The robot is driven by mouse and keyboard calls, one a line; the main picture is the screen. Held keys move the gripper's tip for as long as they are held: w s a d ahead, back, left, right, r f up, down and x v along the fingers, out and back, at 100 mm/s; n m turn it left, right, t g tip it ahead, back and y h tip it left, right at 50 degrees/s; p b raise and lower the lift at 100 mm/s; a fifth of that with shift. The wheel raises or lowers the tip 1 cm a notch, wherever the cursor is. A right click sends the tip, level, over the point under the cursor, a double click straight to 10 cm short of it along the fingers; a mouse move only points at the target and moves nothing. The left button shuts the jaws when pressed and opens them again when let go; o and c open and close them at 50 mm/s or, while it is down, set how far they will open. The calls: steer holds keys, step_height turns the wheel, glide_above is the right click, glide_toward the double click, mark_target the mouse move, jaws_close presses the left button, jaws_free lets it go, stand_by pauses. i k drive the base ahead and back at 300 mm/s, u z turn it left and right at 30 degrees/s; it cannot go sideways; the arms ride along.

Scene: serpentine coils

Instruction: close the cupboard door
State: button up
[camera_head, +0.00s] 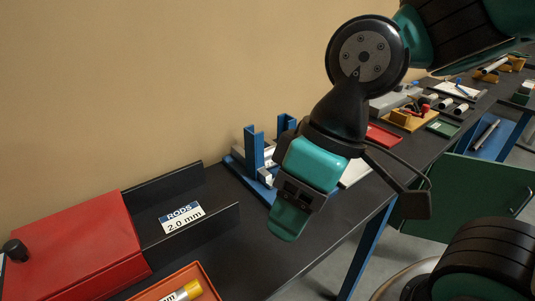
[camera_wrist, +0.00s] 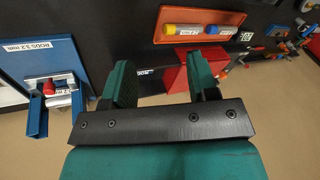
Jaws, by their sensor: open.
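The green cupboard door (camera_head: 465,195) stands out from under the bench at the right of the head view. It appears swung open, with a small dark handle (camera_head: 520,201) near its right edge. My arm covers part of its lower area. My gripper (camera_head: 291,212) is above the bench, to the left of the door and well apart from it. In the wrist view my gripper (camera_wrist: 161,76) shows two green fingers spread apart with nothing between them. The door cannot be made out in the wrist view.
The dark bench holds a red box (camera_head: 70,250), a black tray with a rods label (camera_head: 182,217), an orange tray (camera_head: 165,284) and a blue stand (camera_head: 255,155). Several tools lie farther back. A blue bench leg (camera_head: 367,250) stands left of the door.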

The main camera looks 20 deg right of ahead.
mark_target(464, 189)
steer(key=z, duration=2.05)
steer(key=k, duration=0.5)
steer(key=u, duration=0.35)
steer(key=i, duration=1)
steer(key=z, duration=0.85)
